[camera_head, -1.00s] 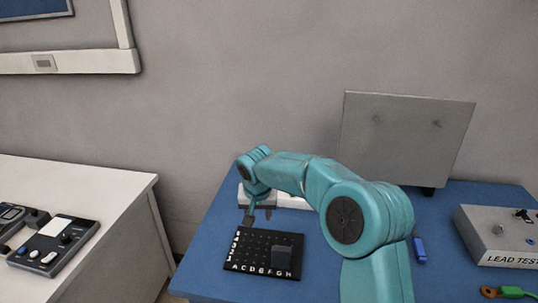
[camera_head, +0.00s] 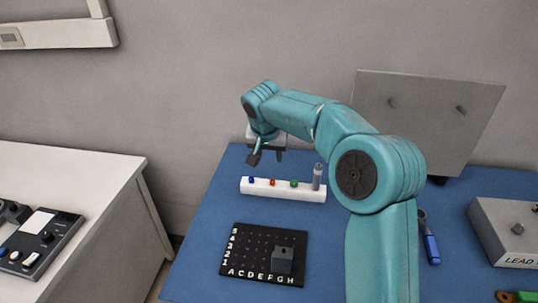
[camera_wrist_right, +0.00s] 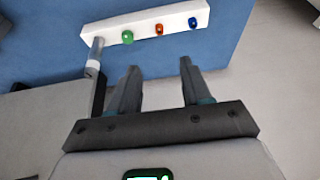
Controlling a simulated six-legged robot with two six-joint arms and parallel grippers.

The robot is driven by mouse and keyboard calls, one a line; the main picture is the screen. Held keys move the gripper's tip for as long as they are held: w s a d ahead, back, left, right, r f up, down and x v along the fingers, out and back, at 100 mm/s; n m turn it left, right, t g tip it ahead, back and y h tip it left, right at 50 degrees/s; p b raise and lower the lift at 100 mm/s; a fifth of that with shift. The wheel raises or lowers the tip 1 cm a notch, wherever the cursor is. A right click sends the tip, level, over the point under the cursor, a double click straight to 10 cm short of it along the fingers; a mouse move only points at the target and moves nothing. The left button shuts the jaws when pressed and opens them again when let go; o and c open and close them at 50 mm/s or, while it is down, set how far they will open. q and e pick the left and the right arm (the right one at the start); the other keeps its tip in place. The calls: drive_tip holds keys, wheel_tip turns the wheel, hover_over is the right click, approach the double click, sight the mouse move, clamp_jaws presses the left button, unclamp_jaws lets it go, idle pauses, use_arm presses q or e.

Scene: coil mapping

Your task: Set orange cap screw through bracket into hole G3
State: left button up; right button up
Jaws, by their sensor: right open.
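The orange cap screw (camera_head: 272,182) stands in a white rack (camera_head: 312,196), between a blue and a green one. It also shows in the right wrist view (camera_wrist_right: 158,29), beyond my fingertips. The black hole board (camera_head: 235,262) with letters A to H and row numbers lies nearer on the blue table. A dark grey block, seemingly the bracket (camera_head: 284,266), sits on its right part around columns F to H; hole G3 cannot be made out. My right gripper (camera_head: 267,157) is open and empty above and behind the rack; its fingers also show in the right wrist view (camera_wrist_right: 160,67). My left gripper is out of view.
A grey cylindrical tool (camera_head: 317,177) stands at the rack's right end. A grey upright panel (camera_head: 425,120), a blue-handled tool (camera_head: 431,247) and a lead test box (camera_head: 505,235) are at the right. A white bench (camera_head: 90,200) is at the left. The table left of the rack is clear.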

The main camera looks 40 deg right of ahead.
sight(272, 180)
drive_tip(key=p+x, duration=0.3)
drive_tip(key=x, duration=1.2)
drive_tip(key=shift+d+f, duration=0.1)
drive_tip(key=shift+f, duration=0.25)
drive_tip(key=shift+s, duration=0.1)
drive_tip(key=shift+r, duration=0.1)
drive_tip(key=shift+c, duration=0.3)
clamp_jaws()
drive_tip(key=c, duration=0.6)
unclamp_jaws()
drive_tip(key=shift+c, duration=0.2)
clamp_jaws()
drive_tip(key=shift+r, duration=0.1)
drive_tip(key=shift+r+p, duration=0.3)
drive_tip(key=shift+r, duration=0.2)
